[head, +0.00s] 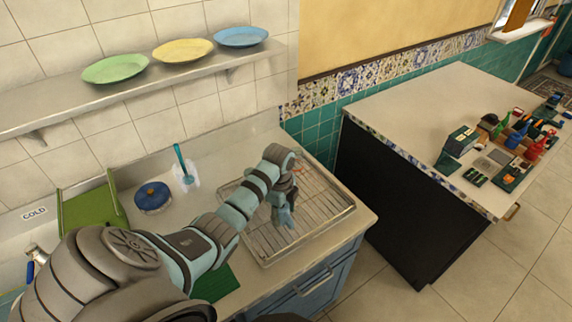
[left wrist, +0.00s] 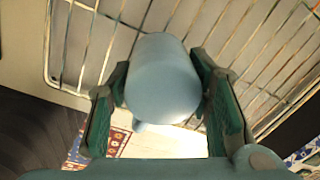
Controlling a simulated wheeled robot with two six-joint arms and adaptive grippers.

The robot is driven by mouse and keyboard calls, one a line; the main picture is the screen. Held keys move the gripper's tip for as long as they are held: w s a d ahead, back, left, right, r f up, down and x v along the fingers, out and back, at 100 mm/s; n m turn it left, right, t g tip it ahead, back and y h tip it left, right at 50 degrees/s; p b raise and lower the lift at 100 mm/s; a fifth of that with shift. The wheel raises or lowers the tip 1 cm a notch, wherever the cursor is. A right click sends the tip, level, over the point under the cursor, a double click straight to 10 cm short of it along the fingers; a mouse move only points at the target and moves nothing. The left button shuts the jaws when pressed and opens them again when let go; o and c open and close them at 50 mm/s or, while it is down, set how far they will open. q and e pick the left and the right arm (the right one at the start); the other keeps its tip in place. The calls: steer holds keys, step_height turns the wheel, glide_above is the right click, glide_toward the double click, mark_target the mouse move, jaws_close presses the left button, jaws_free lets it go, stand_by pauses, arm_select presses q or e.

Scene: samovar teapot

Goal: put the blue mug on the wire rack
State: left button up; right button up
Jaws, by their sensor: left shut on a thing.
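The wire rack (head: 325,198) sits in a metal tray at the right end of the counter, and its bars also show in the left wrist view (left wrist: 255,50). My left gripper (head: 284,203) is over the left-middle part of the rack. In the left wrist view, the light blue mug (left wrist: 162,80) is between the two green fingers of my left gripper (left wrist: 165,105), which are shut on it. In the head view the mug (head: 286,217) is partly hidden by the gripper. I cannot tell whether it touches the bars. My right gripper is not in view.
A green dish rack (head: 90,211) is farther left. Plates lie on the wall shelf (head: 140,88). A separate counter (head: 420,110) with several small items is at right.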

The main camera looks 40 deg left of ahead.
arm_select(q)
steer(key=shift+f, duration=0.25)
steer(key=shift+s+f, duration=0.1)
steer(key=o, duration=1.2)
steer(key=shift+o, duration=0.2)
step_height(320, 180, up, 8)
steer(key=shift+s+f, duration=0.1)
steer(key=shift+s, duration=0.05)
